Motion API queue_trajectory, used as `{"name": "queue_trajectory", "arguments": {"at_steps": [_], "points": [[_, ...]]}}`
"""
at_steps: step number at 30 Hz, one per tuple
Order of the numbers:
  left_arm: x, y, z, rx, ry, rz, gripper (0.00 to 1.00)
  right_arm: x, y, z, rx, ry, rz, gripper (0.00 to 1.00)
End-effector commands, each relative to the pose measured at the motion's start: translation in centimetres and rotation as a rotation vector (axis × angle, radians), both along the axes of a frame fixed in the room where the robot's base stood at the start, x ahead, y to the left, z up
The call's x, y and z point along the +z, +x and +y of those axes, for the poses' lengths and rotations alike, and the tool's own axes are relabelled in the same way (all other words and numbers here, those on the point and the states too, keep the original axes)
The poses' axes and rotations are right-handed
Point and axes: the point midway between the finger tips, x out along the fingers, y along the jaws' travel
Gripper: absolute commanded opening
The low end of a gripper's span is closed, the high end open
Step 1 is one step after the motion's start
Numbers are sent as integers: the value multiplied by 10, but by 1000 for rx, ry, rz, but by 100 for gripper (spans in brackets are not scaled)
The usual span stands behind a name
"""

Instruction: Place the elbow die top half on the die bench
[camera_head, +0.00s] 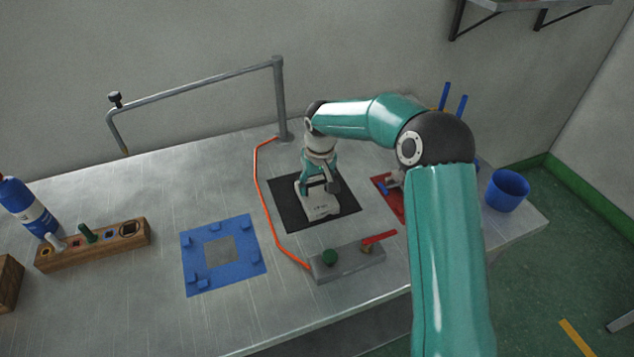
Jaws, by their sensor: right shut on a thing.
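My right gripper (319,185) comes down from above and is shut on a pale grey-white block (321,208), which looks like the elbow die top half. The block is over the black square mat (289,212) on the metal bench (160,315). There are small dark markings on its front. I cannot tell whether it rests on the mat or hangs just above it, nor whether another half lies beneath it. The fingers hide part of its top. My left gripper is not in view.
A blue frame with tabs (188,265) lies left of the mat. An orange hose (262,190) runs between them to a grey block with a red lever (379,237). A wooden rack (70,259) and blue bottle (28,208) stand left. A blue cup (507,190) stands right.

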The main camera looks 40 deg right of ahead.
Motion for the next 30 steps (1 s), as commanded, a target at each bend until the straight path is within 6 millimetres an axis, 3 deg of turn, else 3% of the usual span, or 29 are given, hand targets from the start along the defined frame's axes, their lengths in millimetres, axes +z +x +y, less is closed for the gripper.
{"name": "queue_trajectory", "arguments": {"at_steps": [3,4,8,20,26,30], "points": [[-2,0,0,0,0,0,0,0,1,0,0,-1,-4,0],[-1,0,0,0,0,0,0,-1,0,0,0,0,0,69],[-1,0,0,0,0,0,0,0,0,1,1,0,0,89],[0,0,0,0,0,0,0,3,0,1,1,0,-1,89],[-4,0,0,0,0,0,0,26,-2,2,1,0,-4,89],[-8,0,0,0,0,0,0,54,-6,3,3,-2,-6,89]]}}
